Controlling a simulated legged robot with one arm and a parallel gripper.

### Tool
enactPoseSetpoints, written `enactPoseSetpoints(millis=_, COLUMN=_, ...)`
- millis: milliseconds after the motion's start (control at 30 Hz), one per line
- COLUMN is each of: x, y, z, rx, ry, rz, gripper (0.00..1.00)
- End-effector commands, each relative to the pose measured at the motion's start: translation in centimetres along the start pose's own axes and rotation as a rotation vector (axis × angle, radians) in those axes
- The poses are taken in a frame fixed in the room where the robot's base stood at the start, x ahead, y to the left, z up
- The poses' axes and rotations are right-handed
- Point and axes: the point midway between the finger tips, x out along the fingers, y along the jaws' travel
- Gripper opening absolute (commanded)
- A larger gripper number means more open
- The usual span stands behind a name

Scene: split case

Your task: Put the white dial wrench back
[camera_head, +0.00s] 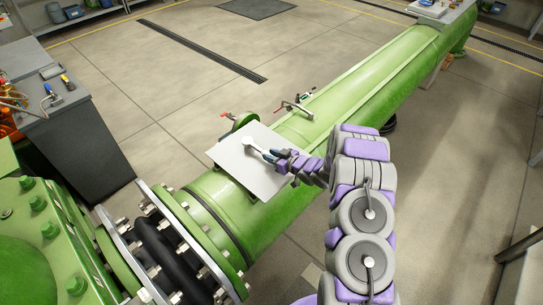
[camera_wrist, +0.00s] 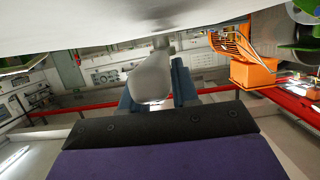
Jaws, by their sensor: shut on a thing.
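The white dial wrench (camera_head: 249,142) shows as a small pale round end over a white panel (camera_head: 242,171) on the green pipe. My gripper (camera_head: 270,156) is at the panel's right side and is shut on the wrench. In the wrist view, a pale rounded piece (camera_wrist: 151,77) sits between the blue-grey fingers of my gripper (camera_wrist: 155,92). A wide white surface (camera_wrist: 90,20) fills the top of that view, close above the fingers. I cannot tell whether the wrench touches the panel, and its grasped part is mostly hidden in the head view.
The large green pipe (camera_head: 372,84) runs to the upper right, with small red-handled valves (camera_head: 293,106) beyond the panel. A bolted flange (camera_head: 183,235) is at lower left. A grey workbench (camera_head: 62,120) with tools stands at left. The floor behind the pipe is mostly clear.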

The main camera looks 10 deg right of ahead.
Motion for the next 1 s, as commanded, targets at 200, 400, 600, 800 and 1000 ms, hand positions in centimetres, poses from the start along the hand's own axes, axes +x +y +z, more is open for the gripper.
enactPoseSetpoints(millis=200, x=0.0, y=0.1, z=0.0, rx=-0.001, ry=0.002, rz=0.001, gripper=0.00)
enactPoseSetpoints(millis=400, x=0.1, y=0.0, z=0.3, rx=-0.001, ry=0.002, rz=0.001, gripper=0.00)
enactPoseSetpoints(millis=600, x=0.3, y=0.0, z=0.7, rx=-0.002, ry=0.002, rz=0.001, gripper=0.00)
enactPoseSetpoints(millis=800, x=0.3, y=0.1, z=1.0, rx=-0.001, ry=0.002, rz=0.001, gripper=0.00)
enactPoseSetpoints(millis=1000, x=0.4, y=0.1, z=1.0, rx=-0.001, ry=0.002, rz=0.001, gripper=0.45)
